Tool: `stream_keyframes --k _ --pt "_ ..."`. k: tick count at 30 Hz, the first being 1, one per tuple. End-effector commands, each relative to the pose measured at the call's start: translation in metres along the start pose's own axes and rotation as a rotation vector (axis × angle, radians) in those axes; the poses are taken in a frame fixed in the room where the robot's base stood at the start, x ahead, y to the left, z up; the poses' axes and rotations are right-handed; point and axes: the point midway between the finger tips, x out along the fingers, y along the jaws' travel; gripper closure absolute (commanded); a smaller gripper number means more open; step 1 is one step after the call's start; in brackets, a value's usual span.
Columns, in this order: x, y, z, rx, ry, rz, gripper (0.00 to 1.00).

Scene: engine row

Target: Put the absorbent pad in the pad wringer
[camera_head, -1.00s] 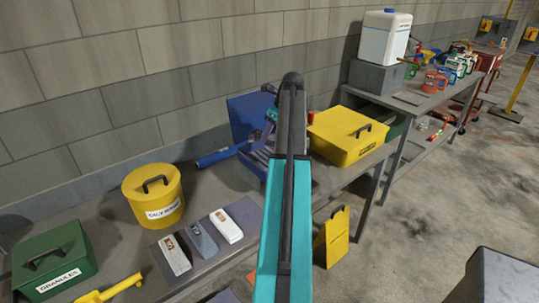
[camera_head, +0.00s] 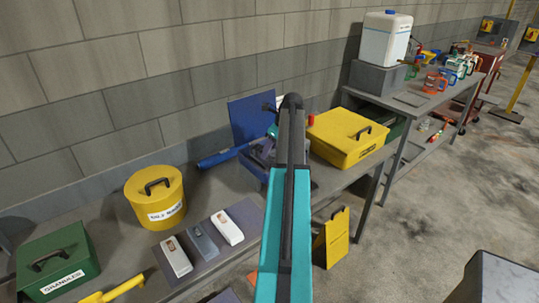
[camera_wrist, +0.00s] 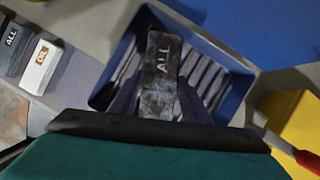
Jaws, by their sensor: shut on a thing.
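The pad wringer is a blue tray (camera_wrist: 236,97) with grey slats inside, and it fills the middle of the wrist view. In the head view the wringer (camera_head: 252,170) stands on the bench, with a raised blue plate (camera_head: 250,118) behind and a blue handle (camera_head: 222,157) to its left. In the head view my arm hides the pad and most of the gripper.
Several pads lie on a mat left of the wringer, including a white one (camera_head: 227,228) and a grey one (camera_head: 203,241). A yellow bin (camera_head: 155,197), a green granules box (camera_head: 57,263) and a yellow case (camera_head: 348,138) flank it. A wall stands behind.

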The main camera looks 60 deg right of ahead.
Motion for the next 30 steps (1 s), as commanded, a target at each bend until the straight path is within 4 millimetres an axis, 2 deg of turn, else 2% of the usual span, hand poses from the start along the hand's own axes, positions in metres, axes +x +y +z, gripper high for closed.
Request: stream_keyframes --k 9,23,24,27,30 --pt "0.025 0.001 -0.010 0.000 0.000 0.000 0.79" --pt "0.031 0.001 -0.012 -0.001 0.000 0.000 0.79" --pt "0.031 0.001 -0.012 -0.002 0.000 0.000 0.55" --pt "0.031 0.001 -0.012 -0.002 0.000 0.000 0.39" --pt "0.031 0.001 -0.011 -0.002 0.000 0.000 0.38"
